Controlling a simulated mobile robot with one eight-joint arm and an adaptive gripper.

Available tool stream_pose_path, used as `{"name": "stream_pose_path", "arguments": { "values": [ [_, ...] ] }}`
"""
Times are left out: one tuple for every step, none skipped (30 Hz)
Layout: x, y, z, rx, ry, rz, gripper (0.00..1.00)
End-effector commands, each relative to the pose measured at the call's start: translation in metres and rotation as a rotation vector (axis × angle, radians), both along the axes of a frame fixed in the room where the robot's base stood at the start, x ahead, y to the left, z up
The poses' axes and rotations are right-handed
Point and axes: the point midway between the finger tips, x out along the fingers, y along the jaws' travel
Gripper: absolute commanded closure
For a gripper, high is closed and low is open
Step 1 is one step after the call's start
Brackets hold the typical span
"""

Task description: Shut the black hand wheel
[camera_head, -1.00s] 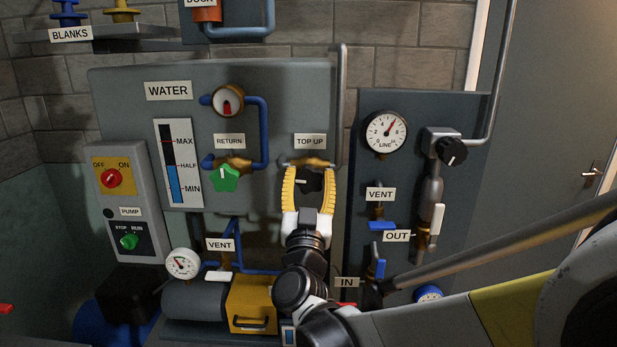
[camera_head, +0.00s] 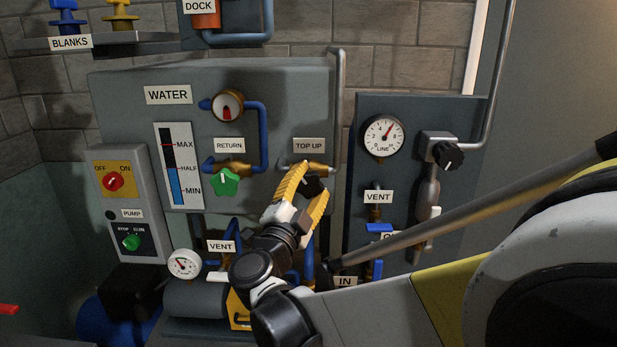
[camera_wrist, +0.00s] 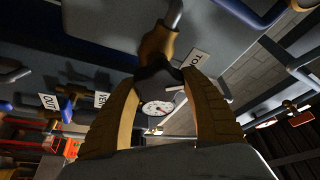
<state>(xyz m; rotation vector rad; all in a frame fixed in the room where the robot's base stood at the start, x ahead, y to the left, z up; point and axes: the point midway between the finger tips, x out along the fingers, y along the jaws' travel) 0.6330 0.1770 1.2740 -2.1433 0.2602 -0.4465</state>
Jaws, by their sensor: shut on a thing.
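The black hand wheel (camera_head: 313,186) sits on a brass valve (camera_head: 318,168) under the TOP UP label (camera_head: 309,145) on the grey WATER panel. My gripper (camera_head: 312,181) is shut on it, with one yellow finger on each side, tilted. The fingers hide much of the wheel in the head view, and its pointer mark cannot be made out. In the wrist view the dark wheel (camera_wrist: 158,79) sits between the two yellow fingers, below the brass valve body (camera_wrist: 158,42).
A green RETURN wheel (camera_head: 225,182) is just left. A second black knob (camera_head: 446,154) is on the right panel, below and right of a LINE gauge (camera_head: 384,136). The PUMP box (camera_head: 130,205) is far left. My arm covers the lower right.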

Motion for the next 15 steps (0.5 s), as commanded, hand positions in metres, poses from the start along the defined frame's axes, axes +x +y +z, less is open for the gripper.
{"name": "stream_pose_path", "arguments": {
  "values": [
    [0.0001,0.0005,0.0027,0.044,-0.002,0.001,0.77],
    [0.0001,0.0002,0.0024,0.072,-0.002,0.0,0.77],
    [0.0001,-0.0001,0.0025,0.109,-0.004,0.0,0.77],
    [0.0002,-0.0002,0.0023,0.138,-0.005,0.0,0.77],
    [0.0003,-0.0002,0.0022,0.166,-0.005,0.0,0.77],
    [0.0003,-0.0003,0.002,0.203,-0.007,0.0,0.77],
    [0.0003,-0.0005,0.0018,0.231,-0.007,0.0,0.77],
    [0.0002,-0.0006,0.0018,0.255,-0.009,0.0,0.77],
    [0.0001,-0.0007,0.0013,0.29,-0.009,0.0,0.77],
    [0.0001,-0.0007,0.0012,0.316,-0.011,0.0,0.77],
    [0.0001,-0.0007,0.001,0.339,-0.011,0.0,0.77],
    [0.0002,-0.0007,0.0005,0.371,-0.012,0.001,0.77],
    [0.0001,-0.0007,0.0005,0.393,-0.013,0.001,0.77],
    [0.0001,-0.0007,0.0002,0.413,-0.014,0.001,0.77],
    [0.0002,-0.0008,-0.0002,0.44,-0.014,0.001,0.77]
  ]
}}
